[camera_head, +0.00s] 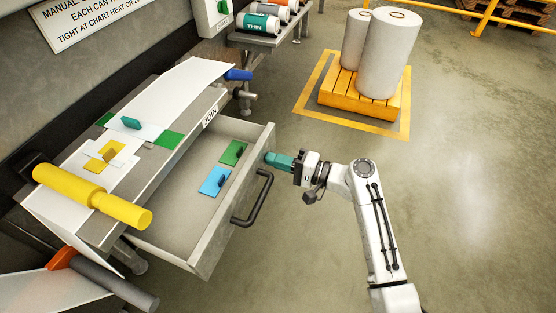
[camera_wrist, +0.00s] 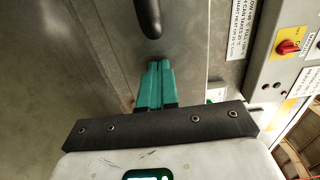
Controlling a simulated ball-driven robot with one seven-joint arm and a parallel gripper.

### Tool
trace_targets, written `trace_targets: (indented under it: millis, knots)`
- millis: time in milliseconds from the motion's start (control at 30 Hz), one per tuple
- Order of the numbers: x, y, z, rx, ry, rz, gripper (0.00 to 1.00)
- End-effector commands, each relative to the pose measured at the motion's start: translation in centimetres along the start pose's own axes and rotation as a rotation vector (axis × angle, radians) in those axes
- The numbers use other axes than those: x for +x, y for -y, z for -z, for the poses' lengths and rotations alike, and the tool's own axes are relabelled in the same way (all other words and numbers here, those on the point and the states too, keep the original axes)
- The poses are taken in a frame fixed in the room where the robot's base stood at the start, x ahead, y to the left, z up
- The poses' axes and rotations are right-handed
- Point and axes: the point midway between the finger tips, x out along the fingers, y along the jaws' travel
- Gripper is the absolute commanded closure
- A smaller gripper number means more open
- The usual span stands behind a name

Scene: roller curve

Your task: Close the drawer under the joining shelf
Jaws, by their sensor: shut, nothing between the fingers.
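The grey drawer (camera_head: 205,250) under the joining shelf (camera_head: 95,220) is pulled well open. Its front panel carries a black bar handle (camera_head: 253,200). A green piece (camera_head: 233,152) and a blue piece (camera_head: 214,181) lie inside. My gripper (camera_head: 267,158) has teal fingers, shut and empty, pointing at the outer face of the drawer front, near its far end and beyond the handle. In the wrist view the fingers (camera_wrist: 159,66) lie against the grey panel (camera_wrist: 105,40), with the handle (camera_wrist: 148,18) just ahead. I cannot tell whether the tips touch the panel.
A yellow roller (camera_head: 92,197) and small coloured pieces sit on the shelf. A blue-ended bar (camera_head: 239,75) sticks out at its far end. Large white rolls (camera_head: 388,55) stand on a yellow pallet (camera_head: 358,95) behind. The floor to the right is clear.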

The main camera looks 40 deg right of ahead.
Motion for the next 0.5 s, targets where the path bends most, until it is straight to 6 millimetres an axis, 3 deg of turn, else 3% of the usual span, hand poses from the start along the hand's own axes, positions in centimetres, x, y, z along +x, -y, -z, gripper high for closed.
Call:
trace_targets:
  millis: [167, 500]
  knots:
    - [2.4, 0.0, -0.1, -0.002, 0.006, 0.002, 1.0]
    - [10.1, -0.1, -0.2, -0.001, 0.006, 0.002, 1.0]
